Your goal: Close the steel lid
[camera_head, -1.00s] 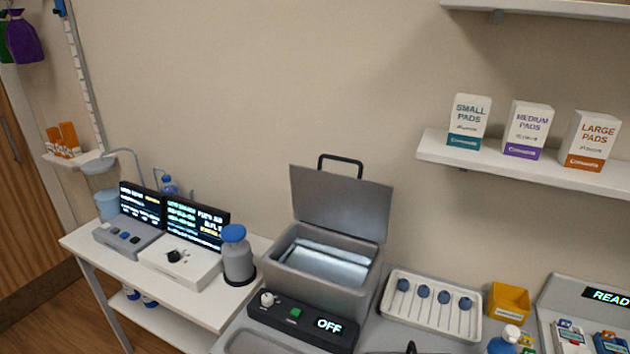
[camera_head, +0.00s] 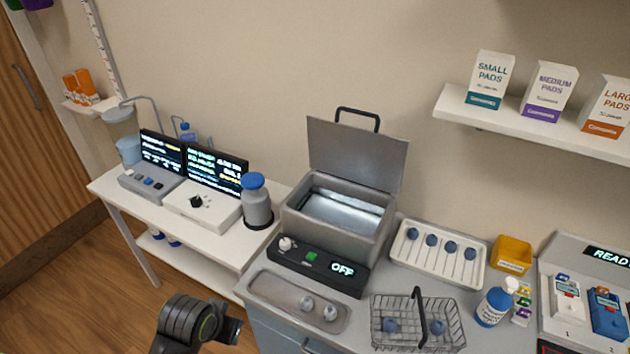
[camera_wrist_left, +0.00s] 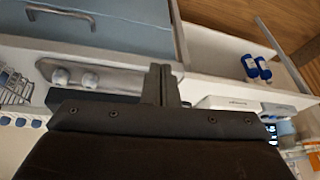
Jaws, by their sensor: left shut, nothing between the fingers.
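The steel lid (camera_head: 357,154) stands open and upright at the back of a steel box (camera_head: 335,228), its black handle (camera_head: 357,115) at the top edge. The box's bright metal inside shows. A black control panel (camera_head: 318,264) in front of the box has a knob, a green button and a display reading OFF. My left gripper (camera_head: 233,328) is low in front of the counter, left of and well below the lid, touching nothing. In the left wrist view its fingers (camera_wrist_left: 160,84) are together and empty. The lid cannot be made out there. My right gripper is in no view.
A steel tray (camera_head: 268,292) with two small pieces lies before the panel. A wire basket (camera_head: 455,318) stands to its right, a white tray (camera_head: 400,252) behind. A grey bottle with a blue cap (camera_head: 257,203) stands close left of the box. Space above the box is clear.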

